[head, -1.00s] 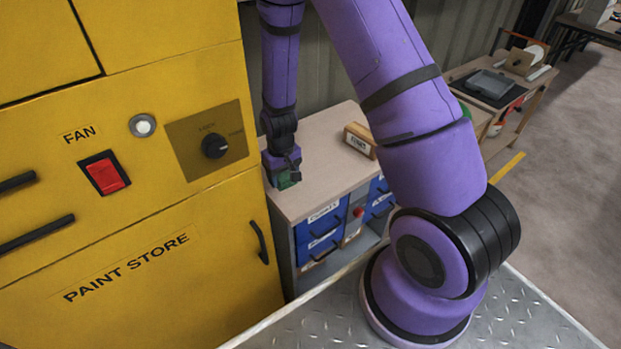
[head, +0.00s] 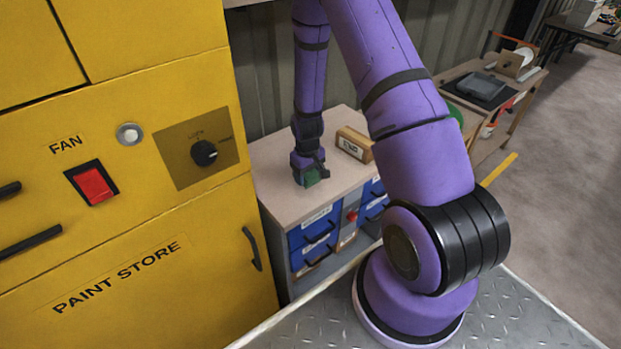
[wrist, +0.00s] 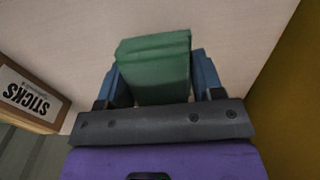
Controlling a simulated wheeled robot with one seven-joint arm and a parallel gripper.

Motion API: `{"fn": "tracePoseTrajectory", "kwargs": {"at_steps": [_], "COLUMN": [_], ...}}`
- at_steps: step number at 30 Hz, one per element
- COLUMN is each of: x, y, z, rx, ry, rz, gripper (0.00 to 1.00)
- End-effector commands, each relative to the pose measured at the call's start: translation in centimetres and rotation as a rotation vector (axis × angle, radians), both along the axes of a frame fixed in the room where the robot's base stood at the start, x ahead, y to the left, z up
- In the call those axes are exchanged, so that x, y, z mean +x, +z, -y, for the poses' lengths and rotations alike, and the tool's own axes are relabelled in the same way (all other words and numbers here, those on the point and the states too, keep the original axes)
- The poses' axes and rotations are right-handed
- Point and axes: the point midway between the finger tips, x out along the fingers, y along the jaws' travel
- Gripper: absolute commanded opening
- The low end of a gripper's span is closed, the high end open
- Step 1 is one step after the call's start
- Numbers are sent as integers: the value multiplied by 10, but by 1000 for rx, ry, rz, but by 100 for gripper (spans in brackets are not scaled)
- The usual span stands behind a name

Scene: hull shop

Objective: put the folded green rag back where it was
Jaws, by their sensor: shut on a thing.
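My gripper (head: 311,174) is shut on the folded green rag (head: 313,179), over the left part of the light worktop of a drawer cabinet (head: 270,163). In the wrist view the green rag (wrist: 155,68) sits between the two blue fingers of my gripper (wrist: 160,80), with the pale worktop behind it. I cannot tell whether the rag touches the worktop or hangs just above it.
A wooden box with a label (head: 354,144) stands on the worktop to the right; in the wrist view the box (wrist: 28,98) reads STICKS. The yellow paint store cabinet (head: 150,230) rises at the left. Blue drawers (head: 314,229) are below. The worktop's front is clear.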

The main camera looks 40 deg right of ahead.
Motion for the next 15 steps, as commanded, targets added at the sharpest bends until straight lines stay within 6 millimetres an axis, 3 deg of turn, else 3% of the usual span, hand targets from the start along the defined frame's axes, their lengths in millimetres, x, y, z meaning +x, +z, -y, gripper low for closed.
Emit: {"fn": "tracePoseTrajectory", "kwargs": {"at_steps": [9,15], "x": [11,9], "y": [-3,-33], "z": [20,18], "rx": [0,1], "ry": [-1,1], "rz": [0,-3], "gripper": [39,39]}}
